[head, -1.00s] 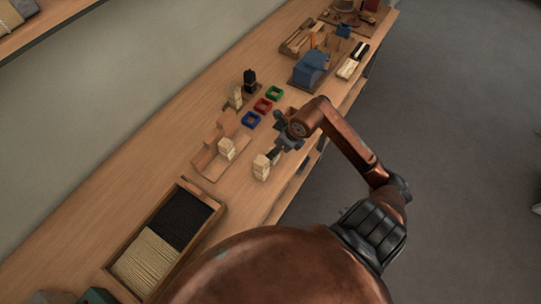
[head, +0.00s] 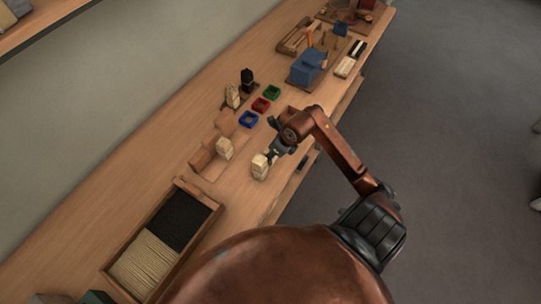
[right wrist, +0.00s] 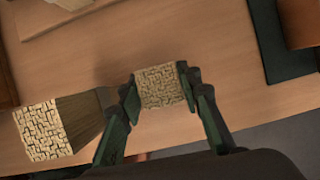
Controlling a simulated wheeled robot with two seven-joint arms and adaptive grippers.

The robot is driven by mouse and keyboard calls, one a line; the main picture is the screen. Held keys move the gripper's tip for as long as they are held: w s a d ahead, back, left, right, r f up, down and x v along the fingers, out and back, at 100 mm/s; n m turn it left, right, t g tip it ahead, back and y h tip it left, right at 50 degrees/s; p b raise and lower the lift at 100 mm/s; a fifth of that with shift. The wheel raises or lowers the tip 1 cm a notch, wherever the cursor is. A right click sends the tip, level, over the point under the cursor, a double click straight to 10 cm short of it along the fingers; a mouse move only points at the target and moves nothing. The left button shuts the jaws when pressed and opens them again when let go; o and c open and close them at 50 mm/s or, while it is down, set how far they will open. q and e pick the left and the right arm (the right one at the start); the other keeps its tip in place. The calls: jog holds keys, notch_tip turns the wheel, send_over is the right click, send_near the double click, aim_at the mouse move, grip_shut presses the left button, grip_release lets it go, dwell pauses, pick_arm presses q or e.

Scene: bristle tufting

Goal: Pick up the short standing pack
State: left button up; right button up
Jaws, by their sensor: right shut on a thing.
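My right gripper (head: 274,153) is low over the bench beside a pale standing pack (head: 260,166). In the right wrist view its fingers (right wrist: 160,92) are shut on the short pack (right wrist: 160,86), whose pale, patterned top shows between the fingertips. A taller pack (right wrist: 42,132) stands to the left of the fingers, with its patterned top and brown side showing. In the head view the gripper mostly hides the short pack. Whether the short pack is clear of the bench cannot be told. My left gripper is not in view.
Another pale pack (head: 225,149) stands on a wooden holder at the left. Blue (head: 248,119), red (head: 261,104) and green (head: 272,92) trays lie beyond. A divided box (head: 213,205) of dark and pale bristles is in front. A blue block-like machine (head: 308,66) stands farther back.

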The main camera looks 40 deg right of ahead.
jog(key=shift+c, duration=0.8)
jog(key=shift+r, duration=0.15)
